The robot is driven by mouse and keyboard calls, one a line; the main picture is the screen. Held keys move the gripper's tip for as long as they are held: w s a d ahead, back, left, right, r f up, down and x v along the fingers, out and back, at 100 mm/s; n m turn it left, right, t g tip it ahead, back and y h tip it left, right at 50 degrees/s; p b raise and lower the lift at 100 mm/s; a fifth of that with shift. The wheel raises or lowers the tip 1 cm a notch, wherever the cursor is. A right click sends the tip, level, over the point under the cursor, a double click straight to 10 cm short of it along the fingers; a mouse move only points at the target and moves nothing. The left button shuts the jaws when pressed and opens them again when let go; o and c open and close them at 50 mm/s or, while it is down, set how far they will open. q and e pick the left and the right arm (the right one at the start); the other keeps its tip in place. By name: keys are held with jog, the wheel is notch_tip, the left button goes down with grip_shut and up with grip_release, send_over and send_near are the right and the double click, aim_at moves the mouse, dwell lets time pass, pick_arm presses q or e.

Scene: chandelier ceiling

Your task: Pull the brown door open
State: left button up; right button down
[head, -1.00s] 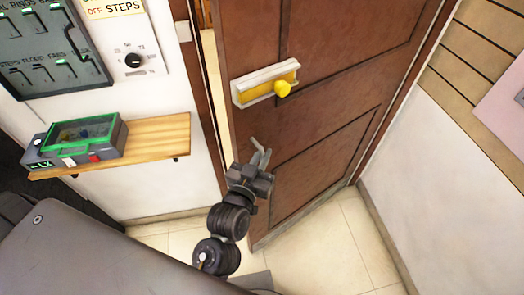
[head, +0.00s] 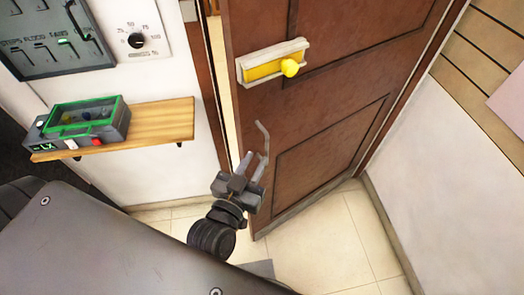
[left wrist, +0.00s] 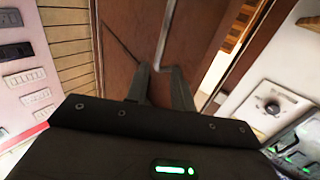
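The brown door (head: 340,95) stands slightly ajar, with a narrow light gap along its left edge. My left gripper (head: 252,164) is just below the handle, close to the door's left edge. In the left wrist view its two dark fingers (left wrist: 161,75) are apart, with the handle's bent end between or just beyond their tips. I cannot tell whether they touch it. My right gripper is not in view.
A wooden shelf (head: 160,122) with a green-rimmed device (head: 82,122) juts from the white wall left of the door. A dial panel (head: 135,40) is above it. A white wall (head: 430,165) stands at the right. Pale tiled floor (head: 325,240) is clear beside the door.

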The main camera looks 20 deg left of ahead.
pick_arm(q)
jog(key=shift+s, duration=1.45)
